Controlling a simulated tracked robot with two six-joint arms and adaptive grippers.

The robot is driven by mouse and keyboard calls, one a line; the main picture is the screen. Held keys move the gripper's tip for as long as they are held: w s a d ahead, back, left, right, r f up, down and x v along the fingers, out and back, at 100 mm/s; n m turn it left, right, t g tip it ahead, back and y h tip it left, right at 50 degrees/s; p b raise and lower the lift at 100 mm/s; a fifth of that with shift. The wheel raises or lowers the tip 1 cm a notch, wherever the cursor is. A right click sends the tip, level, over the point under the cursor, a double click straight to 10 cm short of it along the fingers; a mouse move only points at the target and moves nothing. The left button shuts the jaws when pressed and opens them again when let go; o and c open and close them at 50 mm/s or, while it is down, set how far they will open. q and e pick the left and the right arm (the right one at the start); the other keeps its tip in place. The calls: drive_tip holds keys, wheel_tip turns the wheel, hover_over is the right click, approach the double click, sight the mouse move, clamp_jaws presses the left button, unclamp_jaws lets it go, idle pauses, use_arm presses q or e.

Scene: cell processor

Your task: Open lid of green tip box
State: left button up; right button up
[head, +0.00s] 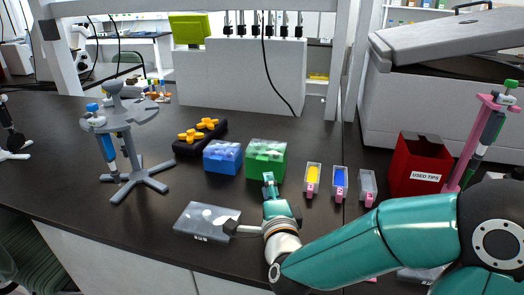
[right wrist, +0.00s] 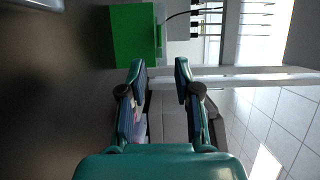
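The green tip box (head: 265,163) stands on the dark bench in the middle of the head view. Its pale, cloudy lid (head: 267,146) looks closed. In the right wrist view the green box (right wrist: 136,34) shows as a plain green block ahead of the fingers, left of centre. My right gripper (head: 269,180) is just in front of the box's near side in the head view. In the right wrist view my right gripper (right wrist: 160,78) is open, with nothing between its fingers. I cannot tell whether it touches the box.
A blue tip box (head: 222,158) stands just left of the green one. A clear-lidded box (head: 206,222) lies nearer, left of my right wrist. Small yellow (head: 312,179) and blue (head: 339,182) holders and a red used-tips bin (head: 420,163) stand right. A pipette stand (head: 122,130) is left.

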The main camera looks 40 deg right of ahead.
sight(262, 162)
use_arm(q)
wheel_tip(262, 162, up, 3)
drive_tip(key=shift+f+p, duration=0.1)
drive_tip(key=shift+p, duration=0.8)
use_arm(e)
drive_tip(key=x, duration=0.9)
drive_tip(key=shift+w+d+f, duration=0.1)
drive_tip(key=shift+w+d, duration=0.05)
drive_tip(key=shift+w, duration=0.2)
clamp_jaws()
